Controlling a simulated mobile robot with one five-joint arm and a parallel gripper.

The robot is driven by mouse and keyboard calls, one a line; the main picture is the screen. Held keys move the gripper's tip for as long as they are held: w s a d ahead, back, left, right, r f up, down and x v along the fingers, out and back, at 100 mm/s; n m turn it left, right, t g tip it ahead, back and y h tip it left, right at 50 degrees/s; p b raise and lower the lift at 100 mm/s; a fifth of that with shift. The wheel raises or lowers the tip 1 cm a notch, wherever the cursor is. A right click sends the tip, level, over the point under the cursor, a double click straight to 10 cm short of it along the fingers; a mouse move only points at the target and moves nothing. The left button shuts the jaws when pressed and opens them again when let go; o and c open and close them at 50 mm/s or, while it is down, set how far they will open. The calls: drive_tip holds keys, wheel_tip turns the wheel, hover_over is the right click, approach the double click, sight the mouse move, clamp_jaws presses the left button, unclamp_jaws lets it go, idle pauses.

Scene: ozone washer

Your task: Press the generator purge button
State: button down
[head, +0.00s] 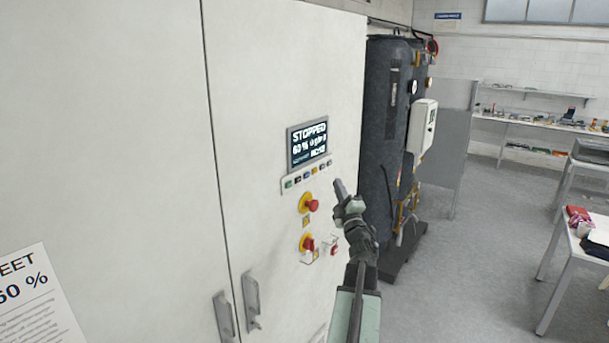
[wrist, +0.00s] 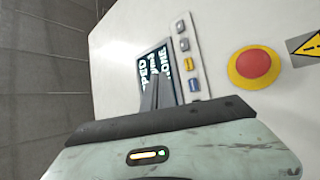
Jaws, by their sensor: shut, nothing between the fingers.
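A row of small coloured buttons (head: 308,173) sits under a dark display (head: 308,145) on a white cabinet front. The labels are too small to read, so I cannot tell which button is the generator purge. My gripper (head: 340,189) is shut and empty, to the right of and below the row in the head view. In the wrist view its closed fingers (wrist: 155,92) overlap the display (wrist: 150,62). Several buttons (wrist: 184,45) show beside the display there. The gripper hides part of the panel; contact cannot be told.
The upper knob looks large in the wrist view (wrist: 255,65). Door handles (head: 251,300) stick out lower left. A dark tank (head: 388,130) stands behind on the right.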

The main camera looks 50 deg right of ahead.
sight(307, 175)
drive_tip(key=w, duration=0.8)
drive_tip(key=shift+w, duration=0.35)
drive_tip(key=shift+w, duration=0.15)
idle(1.6)
drive_tip(key=shift+w, duration=0.3)
drive_tip(key=shift+w, duration=0.35)
idle(0.5)
idle(0.4)
drive_tip(key=shift+s, duration=0.75)
